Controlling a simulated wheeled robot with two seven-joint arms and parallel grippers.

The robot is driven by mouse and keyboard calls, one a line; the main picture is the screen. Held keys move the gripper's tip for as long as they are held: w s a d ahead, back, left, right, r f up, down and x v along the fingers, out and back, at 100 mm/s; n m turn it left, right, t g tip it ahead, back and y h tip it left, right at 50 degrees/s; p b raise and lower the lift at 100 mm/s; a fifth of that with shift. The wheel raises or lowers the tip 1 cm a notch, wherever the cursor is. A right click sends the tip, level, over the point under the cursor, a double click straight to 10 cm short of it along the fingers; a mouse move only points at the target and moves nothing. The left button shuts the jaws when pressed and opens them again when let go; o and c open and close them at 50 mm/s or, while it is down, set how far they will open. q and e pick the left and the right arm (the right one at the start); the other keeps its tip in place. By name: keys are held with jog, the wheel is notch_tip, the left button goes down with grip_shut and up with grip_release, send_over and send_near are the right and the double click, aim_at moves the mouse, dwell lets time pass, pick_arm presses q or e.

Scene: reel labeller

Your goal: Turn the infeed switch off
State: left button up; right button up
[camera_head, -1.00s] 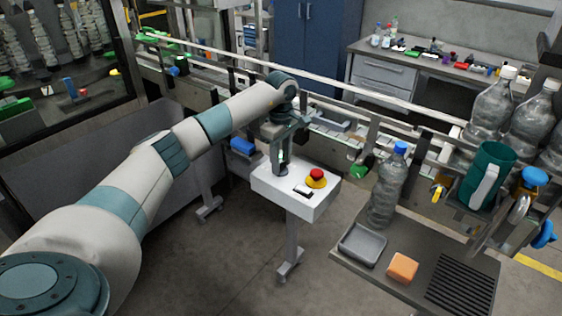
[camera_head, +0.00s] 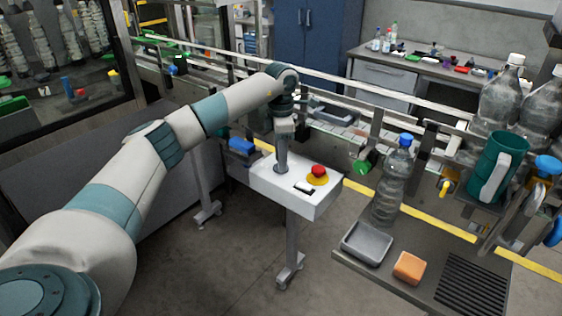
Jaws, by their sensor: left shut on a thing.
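A white control box (camera_head: 318,203) stands on a grey post in the middle of the head view. On its top are a red emergency button (camera_head: 319,171) on a yellow base and a small black-and-white rocker switch (camera_head: 304,188). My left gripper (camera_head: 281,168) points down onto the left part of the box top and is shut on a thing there. That thing is mostly hidden by the gripper, and I cannot tell whether it is the infeed switch or which way it is set. My right gripper is not in view.
A conveyor with rails runs behind the box. At right, a dark table (camera_head: 430,262) holds a clear bottle with a blue cap (camera_head: 388,185), a grey tray (camera_head: 366,246) and an orange block (camera_head: 409,267).

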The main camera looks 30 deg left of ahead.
pick_arm(q)
jog(key=n+b, duration=0.1)
jog(key=n, duration=0.3)
jog(key=shift+n, duration=0.3)
jog(key=shift+r+n+b, duration=0.1)
jog(key=shift+n+b, duration=0.55)
jog(key=shift+n, duration=1.35)
jog(key=o, duration=1)
jog(key=shift+o, duration=0.2)
